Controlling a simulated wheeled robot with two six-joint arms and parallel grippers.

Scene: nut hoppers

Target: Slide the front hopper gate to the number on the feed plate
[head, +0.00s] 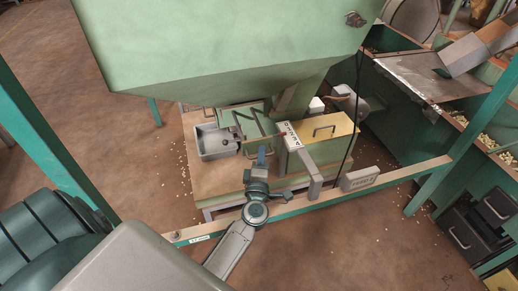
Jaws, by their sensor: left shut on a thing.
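The green front hopper (220,45) fills the top of the head view, with its outlet over a wooden-topped stand. A thin gate rod (246,141) runs beside a white number scale (290,134) under it; the scale's figures are too small to read. My left gripper (262,153) reaches up from below and is shut on the gate's handle, which its fingers mostly hide. The feed plate (360,179) is a pale block on the front rail, lettered FEED; its number is not clear. My right gripper is not in view.
A grey metal tray (213,140) stands left of the gate. A green box with a yellowish lid and handle (322,131) stands to the right. A wooden-topped rail (400,172) crosses in front, and green posts (48,140) stand at the sides. Nuts lie scattered on the floor.

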